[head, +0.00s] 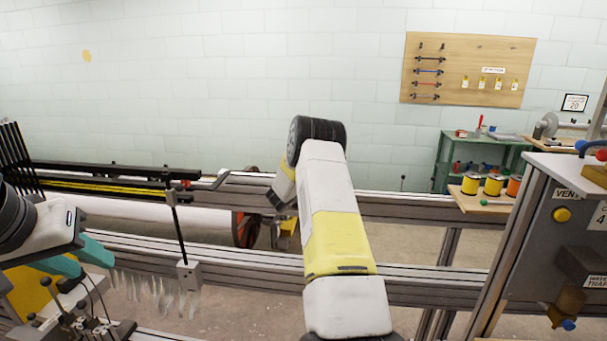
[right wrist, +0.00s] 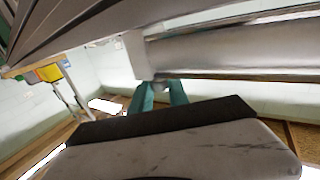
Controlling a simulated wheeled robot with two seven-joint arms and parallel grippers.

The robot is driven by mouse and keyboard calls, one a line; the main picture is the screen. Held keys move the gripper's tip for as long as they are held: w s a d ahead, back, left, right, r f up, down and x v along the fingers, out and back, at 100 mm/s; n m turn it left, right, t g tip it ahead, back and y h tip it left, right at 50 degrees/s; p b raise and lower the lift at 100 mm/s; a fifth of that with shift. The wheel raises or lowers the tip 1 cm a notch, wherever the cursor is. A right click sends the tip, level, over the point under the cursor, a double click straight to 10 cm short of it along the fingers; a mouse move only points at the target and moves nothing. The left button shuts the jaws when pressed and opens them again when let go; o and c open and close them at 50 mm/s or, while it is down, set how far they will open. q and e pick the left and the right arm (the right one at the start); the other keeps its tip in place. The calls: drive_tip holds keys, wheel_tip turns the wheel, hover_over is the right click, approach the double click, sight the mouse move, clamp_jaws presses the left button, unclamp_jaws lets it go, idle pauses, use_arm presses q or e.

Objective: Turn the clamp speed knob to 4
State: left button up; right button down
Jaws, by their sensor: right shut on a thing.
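My right gripper (right wrist: 161,93) shows in the right wrist view. Its teal fingers are close together on a small grey thing (right wrist: 160,82) under a pale machine part, possibly the clamp speed knob. The knob's scale and pointer cannot be read. In the head view my right arm reaches forward over the rails, and its fingertips are hidden. My left gripper (head: 85,254) is at the left edge of the head view, with teal fingers over the machine's front. Its opening cannot be made out.
Long grey rails (head: 440,280) cross the head view. A dark control panel (head: 545,235) stands at the right, with a yellow button and labels. A thin black rod (head: 178,225) rises near my left gripper. Thread spools (head: 492,187) sit on a wooden shelf behind.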

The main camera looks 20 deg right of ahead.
drive_tip(key=shift+r+m+g+h, duration=0.1)
drive_tip(key=shift+m+g+h, duration=0.5)
drive_tip(key=shift+m+g, duration=0.55)
drive_tip(key=shift+g, duration=0.35)
drive_tip(key=c, duration=1.3)
unclamp_jaws()
drive_tip(key=shift+o, duration=0.2)
drive_tip(key=v, duration=0.7)
drive_tip(key=shift+a, duration=0.4)
